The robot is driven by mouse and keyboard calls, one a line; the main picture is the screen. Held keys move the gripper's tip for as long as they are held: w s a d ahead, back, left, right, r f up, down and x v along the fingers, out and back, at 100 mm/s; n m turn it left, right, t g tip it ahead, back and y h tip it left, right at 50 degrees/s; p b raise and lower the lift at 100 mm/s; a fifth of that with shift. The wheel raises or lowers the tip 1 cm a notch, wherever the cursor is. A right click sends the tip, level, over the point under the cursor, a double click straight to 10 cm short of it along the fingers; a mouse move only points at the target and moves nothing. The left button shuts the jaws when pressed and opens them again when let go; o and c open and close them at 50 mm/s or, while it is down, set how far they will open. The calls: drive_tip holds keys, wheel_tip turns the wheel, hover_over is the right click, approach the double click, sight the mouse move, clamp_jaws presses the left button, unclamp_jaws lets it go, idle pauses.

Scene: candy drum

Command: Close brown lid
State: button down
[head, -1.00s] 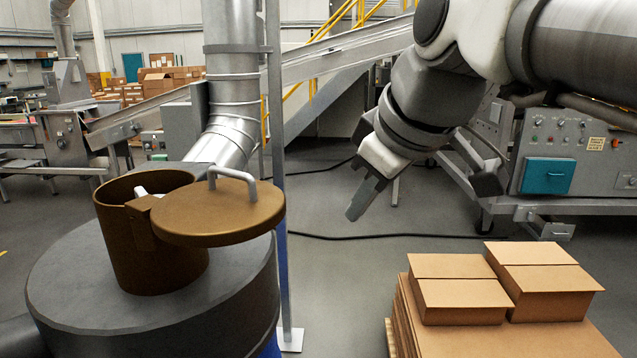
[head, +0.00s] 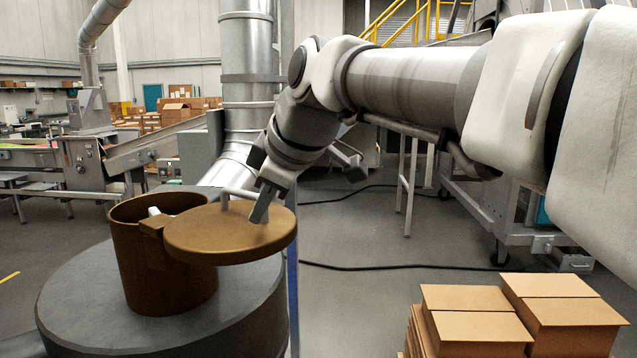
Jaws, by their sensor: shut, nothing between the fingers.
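The brown lid (head: 215,243) is a round disc swung out to the right of the brown cylindrical opening (head: 165,275), joined to it by a hinge block (head: 151,228). The opening's top is uncovered, and something white shows inside its rim. A grey bar handle (head: 236,193) stands on the lid and is partly hidden behind my fingers. My gripper (head: 262,207) is shut and empty. Its fingers point down over the right part of the lid, beside the handle; I cannot tell whether they touch either.
The opening stands on a dark grey drum (head: 170,320). A silver duct (head: 246,100) rises behind it. Cardboard boxes (head: 475,325) are stacked at the lower right. Open floor lies between the drum and the boxes.

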sight(266, 228)
drive_tip(key=shift+w+a+r+p, duration=0.15)
drive_tip(key=shift+w+p, duration=0.2)
drive_tip(key=shift+w, duration=0.7)
drive_tip(key=shift+w+r+p, duration=0.1)
drive_tip(key=shift+w+p, duration=0.2)
drive_tip(key=shift+w, duration=0.7)
drive_tip(key=shift+w, duration=0.1)
